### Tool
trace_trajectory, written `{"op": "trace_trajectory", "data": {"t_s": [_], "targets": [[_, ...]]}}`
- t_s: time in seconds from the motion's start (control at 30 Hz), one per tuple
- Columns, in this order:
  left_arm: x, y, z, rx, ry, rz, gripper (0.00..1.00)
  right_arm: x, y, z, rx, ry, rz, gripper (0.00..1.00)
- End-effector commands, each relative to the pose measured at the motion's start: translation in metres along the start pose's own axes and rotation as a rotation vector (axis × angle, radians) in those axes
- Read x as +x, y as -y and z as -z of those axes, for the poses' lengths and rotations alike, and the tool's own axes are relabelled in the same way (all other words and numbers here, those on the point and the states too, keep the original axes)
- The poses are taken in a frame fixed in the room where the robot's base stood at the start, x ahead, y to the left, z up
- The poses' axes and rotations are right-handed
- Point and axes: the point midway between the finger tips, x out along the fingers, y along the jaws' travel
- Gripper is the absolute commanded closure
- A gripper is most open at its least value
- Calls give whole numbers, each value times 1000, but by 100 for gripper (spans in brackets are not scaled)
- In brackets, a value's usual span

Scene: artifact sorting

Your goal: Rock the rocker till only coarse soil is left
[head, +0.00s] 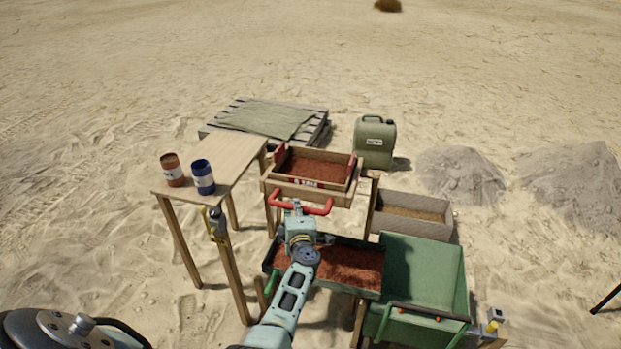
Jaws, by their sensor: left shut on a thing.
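The rocker (353,188) is a wooden box on a stand in the middle of the head view. Reddish-brown soil (312,171) covers its floor; I cannot tell how coarse it is. A red handle (318,210) sticks out of its near side. My left gripper (299,211) is at this handle and shut on it; the fingertips are small and partly hidden. My right gripper is not in view. A green tray (376,292) with reddish soil stands in front of the rocker, partly behind my left arm.
A wooden table (232,150) at left holds a red can (172,170) and a blue can (203,177). A green wheelbarrow-like bin (425,265) stands at right. A grey trough (440,230), a green jerrycan (375,143) and a pallet (318,118) stand behind. Open sand surrounds them.

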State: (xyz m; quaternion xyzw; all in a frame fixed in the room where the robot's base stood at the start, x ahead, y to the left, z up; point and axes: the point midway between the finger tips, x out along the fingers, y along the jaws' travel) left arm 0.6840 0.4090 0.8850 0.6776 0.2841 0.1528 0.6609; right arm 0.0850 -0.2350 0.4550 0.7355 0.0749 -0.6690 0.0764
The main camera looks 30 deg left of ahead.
Motion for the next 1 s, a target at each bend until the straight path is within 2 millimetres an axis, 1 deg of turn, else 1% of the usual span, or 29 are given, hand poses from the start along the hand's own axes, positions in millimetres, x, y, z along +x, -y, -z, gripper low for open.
{"op": "trace_trajectory", "data": {"t_s": [0.03, 0.9, 0.93, 1.0], "targets": [[-7, 16, 2, 2, 3, 27, 100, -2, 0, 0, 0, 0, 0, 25], [-47, 25, 17, 1, 5, 27, 100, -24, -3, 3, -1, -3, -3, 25], [-47, 25, 17, 0, 5, 26, 82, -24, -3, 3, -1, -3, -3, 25], [-46, 25, 17, 0, 5, 26, 76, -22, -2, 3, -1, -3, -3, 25]]}}
